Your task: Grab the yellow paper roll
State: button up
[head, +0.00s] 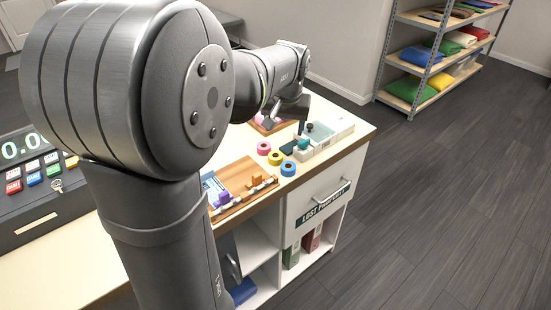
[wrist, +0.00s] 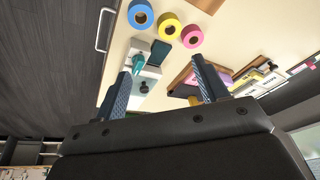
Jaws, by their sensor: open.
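The yellow paper roll (head: 275,162) lies flat on the counter, between a pink roll (head: 264,146) and a blue roll (head: 288,172). In the wrist view the yellow roll (wrist: 161,29) is near the top, between the blue roll (wrist: 140,25) and the pink roll (wrist: 191,46). My gripper (wrist: 160,68) is open with its fingers wide apart and nothing held. The yellow roll lies beyond the fingertips in that view, apart from them. In the head view my arm reaches over the far part of the counter, and the fingertips are hard to make out.
A teal-and-white device (head: 318,135) stands right of the rolls. A wooden tray (head: 238,186) with small items is in front. A cash register (head: 38,185) is at left, shelving (head: 430,60) at back right.

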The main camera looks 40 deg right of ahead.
jog(key=a+r+n, duration=0.2)
jog(key=a, duration=0.1)
send_over(275, 156)
jog(key=s+a, duration=0.2)
jog(key=s, duration=0.1)
jog(key=shift+n+t+h, duration=0.3)
jog(key=shift+t, duration=0.1)
jog(key=f, duration=1)
jog(key=shift+w+d+f, duration=0.2)
jog(key=shift+w+f, duration=0.05)
jog(key=shift+f, duration=0.05)
jog(key=shift+x, duration=3)
jog(key=shift+w+d+r, duration=0.1)
jog(key=shift+w+d, duration=0.05)
jog(key=shift+w, duration=0.05)
jog(key=shift+c, duration=0.5)
jog(key=c, duration=1)
